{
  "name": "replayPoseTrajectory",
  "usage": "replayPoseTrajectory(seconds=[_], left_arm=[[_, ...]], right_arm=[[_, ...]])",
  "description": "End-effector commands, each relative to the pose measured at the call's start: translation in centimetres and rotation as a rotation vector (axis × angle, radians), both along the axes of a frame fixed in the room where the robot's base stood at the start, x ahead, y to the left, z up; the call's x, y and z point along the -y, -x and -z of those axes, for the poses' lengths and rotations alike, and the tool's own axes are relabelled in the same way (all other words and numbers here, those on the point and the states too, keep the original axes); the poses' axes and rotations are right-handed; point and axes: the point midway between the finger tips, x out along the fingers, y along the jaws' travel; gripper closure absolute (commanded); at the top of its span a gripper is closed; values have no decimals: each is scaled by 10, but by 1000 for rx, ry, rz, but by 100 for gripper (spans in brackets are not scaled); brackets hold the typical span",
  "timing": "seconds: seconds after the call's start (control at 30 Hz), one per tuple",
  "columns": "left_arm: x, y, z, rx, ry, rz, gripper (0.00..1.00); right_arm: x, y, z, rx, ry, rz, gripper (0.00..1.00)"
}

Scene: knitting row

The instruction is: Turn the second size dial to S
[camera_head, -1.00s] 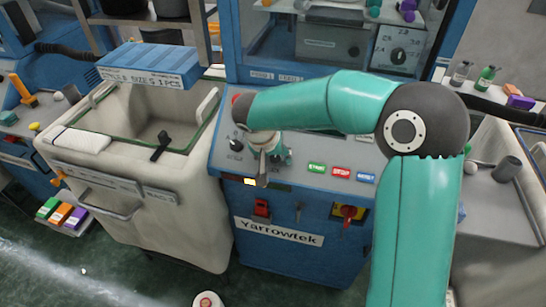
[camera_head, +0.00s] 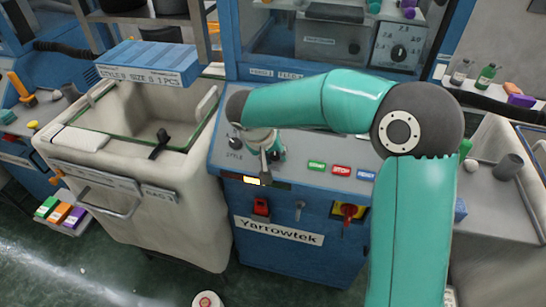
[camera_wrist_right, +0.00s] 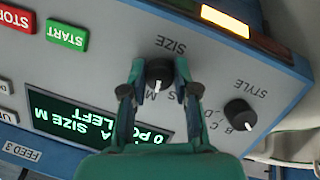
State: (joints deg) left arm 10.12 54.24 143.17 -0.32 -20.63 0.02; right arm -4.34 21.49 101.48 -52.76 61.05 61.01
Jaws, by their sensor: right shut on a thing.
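My right gripper (camera_wrist_right: 157,85) is shut on the black size dial (camera_wrist_right: 158,70), its fingers on either side of the knob, in the right wrist view. That view is upside down; the word SIZE is printed beside the dial, and an M shows near a finger. The dial's white mark is visible. The dark display (camera_wrist_right: 95,120) reads SIZE M in green, partly covered by the gripper. In the head view my right gripper (camera_head: 268,170) is over the sloped panel of the Yarrowtek machine (camera_head: 285,235) and hides the dial. My left gripper is out of view.
A black style dial (camera_wrist_right: 238,115) sits close beside the size dial. Green START (camera_head: 317,166) and red STOP (camera_head: 341,170) buttons lie to the right on the panel. A cream bin (camera_head: 120,200) stands left of the machine. My right arm covers much of the panel.

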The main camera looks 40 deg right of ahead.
Motion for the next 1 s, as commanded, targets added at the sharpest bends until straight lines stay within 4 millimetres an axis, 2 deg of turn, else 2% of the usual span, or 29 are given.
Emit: replayPoseTrajectory(seconds=[0.6,1.0], left_arm=[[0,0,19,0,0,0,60],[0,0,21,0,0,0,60]], right_arm=[[-2,0,2,-232,199,-389,100],[-1,0,2,-296,253,-496,100]])
